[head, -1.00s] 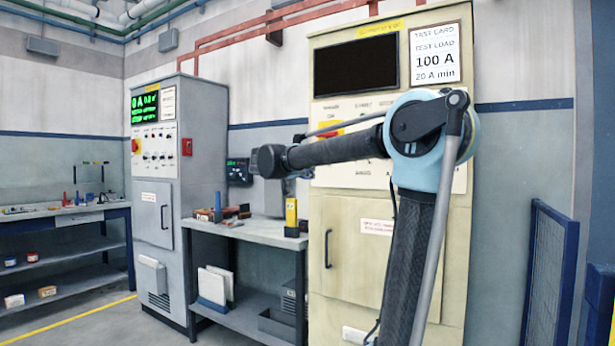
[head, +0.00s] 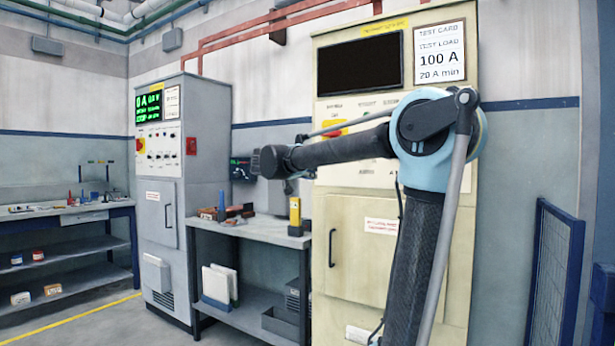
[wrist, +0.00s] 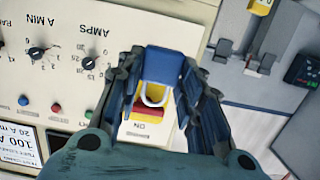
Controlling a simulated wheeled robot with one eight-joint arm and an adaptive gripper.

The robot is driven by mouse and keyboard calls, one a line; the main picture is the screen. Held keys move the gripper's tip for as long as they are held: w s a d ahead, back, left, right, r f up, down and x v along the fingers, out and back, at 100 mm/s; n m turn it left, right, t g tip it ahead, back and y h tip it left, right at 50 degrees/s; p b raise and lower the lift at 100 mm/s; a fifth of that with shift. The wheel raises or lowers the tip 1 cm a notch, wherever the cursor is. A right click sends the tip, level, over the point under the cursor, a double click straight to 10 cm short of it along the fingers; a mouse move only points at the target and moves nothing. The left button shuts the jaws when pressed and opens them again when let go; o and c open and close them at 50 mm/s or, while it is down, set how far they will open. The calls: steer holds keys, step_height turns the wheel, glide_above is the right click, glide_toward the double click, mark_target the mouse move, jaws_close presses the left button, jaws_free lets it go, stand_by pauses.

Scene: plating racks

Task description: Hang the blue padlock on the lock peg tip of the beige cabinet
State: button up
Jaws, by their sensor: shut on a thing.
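In the wrist view my gripper (wrist: 160,95) is shut on the blue padlock (wrist: 163,65), which sits between the fingertips. Its pale U-shaped shackle (wrist: 153,97) points toward the bottom of the picture. Behind the shackle is a red and yellow switch plate (wrist: 143,127) marked ON, on the beige cabinet (head: 350,250). I cannot make out the peg tip or whether the shackle touches anything. In the head view my gripper (head: 291,187) is in front of the cabinet's left side, small and partly hidden by my wrist; the padlock cannot be made out there.
A grey workbench (head: 265,230) with a yellow block (head: 295,212) stands left of the beige cabinet, below my gripper. A grey cabinet (head: 165,215) is farther left. A blue mesh barrier (head: 553,270) stands at right. Knobs (wrist: 88,63) line the panel beside my gripper.

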steer(key=shift+s+a, duration=0.1)
steer(key=shift+v, duration=1.35)
steer(key=shift+s+r, duration=0.1)
steer(key=shift+r, duration=0.05)
steer(key=shift+f+v, duration=0.15)
steer(key=shift+v, duration=0.8)
steer(key=shift+f+v, duration=0.15)
steer(key=shift+v, duration=0.8)
